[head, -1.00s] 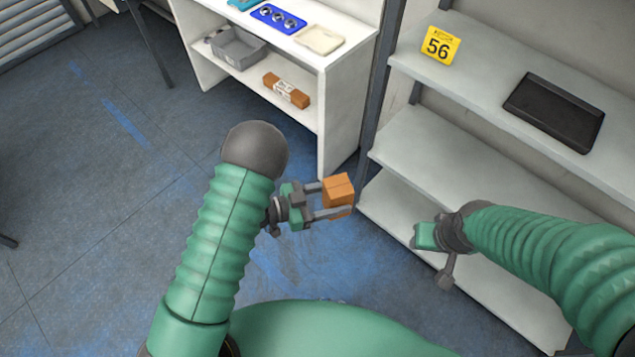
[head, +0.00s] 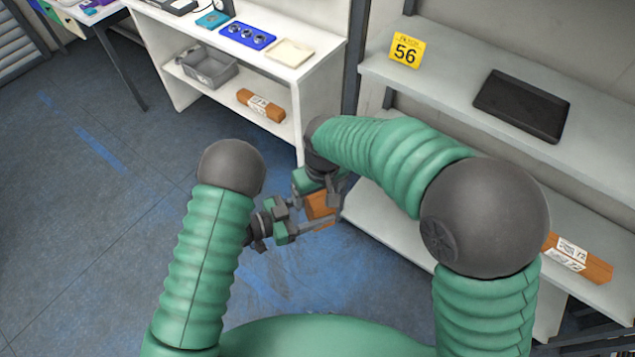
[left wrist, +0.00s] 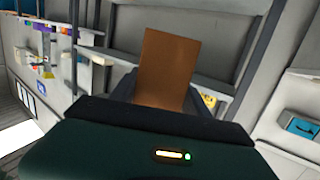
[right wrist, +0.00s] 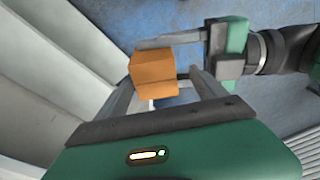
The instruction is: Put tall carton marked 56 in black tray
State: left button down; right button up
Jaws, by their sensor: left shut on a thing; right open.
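An orange-brown carton (head: 319,205) is held in my left gripper (head: 312,222), in front of the shelves in the head view. It also shows in the left wrist view (left wrist: 167,70) and right wrist view (right wrist: 153,76). I cannot read any mark on it. My right gripper (head: 325,192) is open, and its fingers reach around the carton; I cannot tell if they touch it. The black tray (head: 522,105) lies empty on the upper grey shelf at right. A yellow sign marked 56 (head: 406,52) stands on that shelf, left of the tray.
A white shelf unit (head: 330,62) at the back holds a blue tray (head: 248,35), a grey bin (head: 208,68) and a brown carton (head: 261,105). Another brown carton marked 72 (head: 583,262) lies on the lower grey shelf. The upper shelf around the black tray is clear.

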pick_arm(q)
jog(key=shift+w+a, duration=0.1)
pick_arm(e)
jog(key=f, duration=0.4)
jog(key=shift+w+a+f, duration=0.2)
jog(key=shift+w+a, duration=0.1)
jog(key=shift+w, duration=0.05)
pick_arm(q)
jog(key=shift+a, duration=0.2)
pick_arm(e)
jog(key=shift+a+f, duration=0.15)
jog(key=shift+f, duration=0.1)
pick_arm(q)
jog(key=shift+d, duration=0.2)
pick_arm(e)
jog(key=c, duration=0.7)
jog(key=shift+s+a, duration=0.1)
jog(key=shift+s, duration=0.05)
jog(key=c, duration=1)
pick_arm(q)
jog(key=c, duration=0.9)
grip_release()
pick_arm(e)
jog(key=shift+r, duration=0.1)
grip_shut()
pick_arm(q)
jog(key=o, duration=0.4)
jog(key=shift+o, duration=0.3)
